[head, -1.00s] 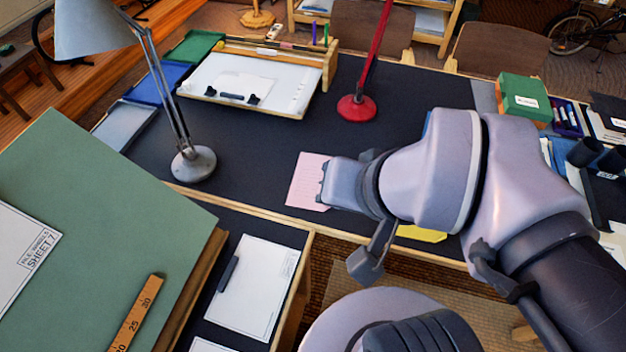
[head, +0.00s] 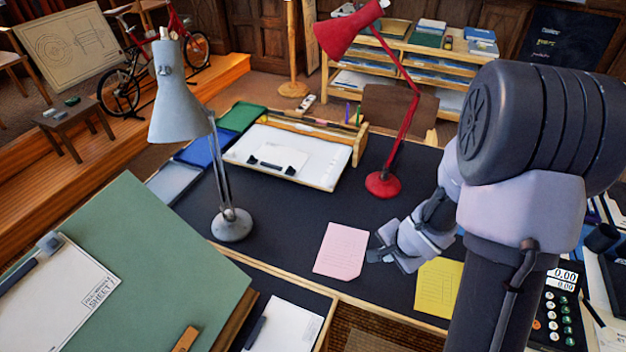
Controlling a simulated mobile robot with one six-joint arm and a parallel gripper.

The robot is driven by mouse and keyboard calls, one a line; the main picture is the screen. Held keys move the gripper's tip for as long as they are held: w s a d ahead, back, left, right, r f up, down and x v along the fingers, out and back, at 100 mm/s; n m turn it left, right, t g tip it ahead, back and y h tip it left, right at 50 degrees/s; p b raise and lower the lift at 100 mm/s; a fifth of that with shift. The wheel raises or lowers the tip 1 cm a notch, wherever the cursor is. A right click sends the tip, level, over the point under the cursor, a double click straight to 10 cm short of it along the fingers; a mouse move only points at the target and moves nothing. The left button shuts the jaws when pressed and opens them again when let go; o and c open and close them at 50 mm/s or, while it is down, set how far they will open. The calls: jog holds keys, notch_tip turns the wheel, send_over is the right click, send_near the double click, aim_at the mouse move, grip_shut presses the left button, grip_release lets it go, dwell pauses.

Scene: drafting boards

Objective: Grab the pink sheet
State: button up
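The pink sheet (head: 341,251) lies flat on the dark desk top (head: 285,212), near the desk's front edge, in the head view. It has faint ruled lines and all of it seems to show. My gripper (head: 376,255) is low over the desk just right of the pink sheet, its fingers pointing left toward the sheet's right edge. I cannot tell whether the fingers touch the desk. The gap between the fingers is too small to judge. The pink sheet is not in the gripper.
A yellow sheet (head: 439,288) lies right of the pink one, partly under my arm. A grey lamp (head: 232,224) stands to the left and a red lamp (head: 383,184) behind. A white drawing board (head: 290,158) lies at the back. A green board (head: 150,255) fills the left front.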

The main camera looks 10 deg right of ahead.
jog(key=m+y, duration=0.1)
jog(key=y, duration=0.1)
send_near(354, 278)
jog(key=b+x, duration=0.3)
jog(key=b, duration=0.4)
jog(key=shift+a+b, duration=0.1)
jog(key=shift+b, duration=0.2)
jog(key=b+x, duration=0.4)
jog(key=x, duration=0.1)
jog(key=shift+w+f, duration=0.15)
jog(key=shift+f, duration=0.25)
jog(key=shift+r, duration=0.25)
grip_shut()
jog(key=shift+r, duration=0.1)
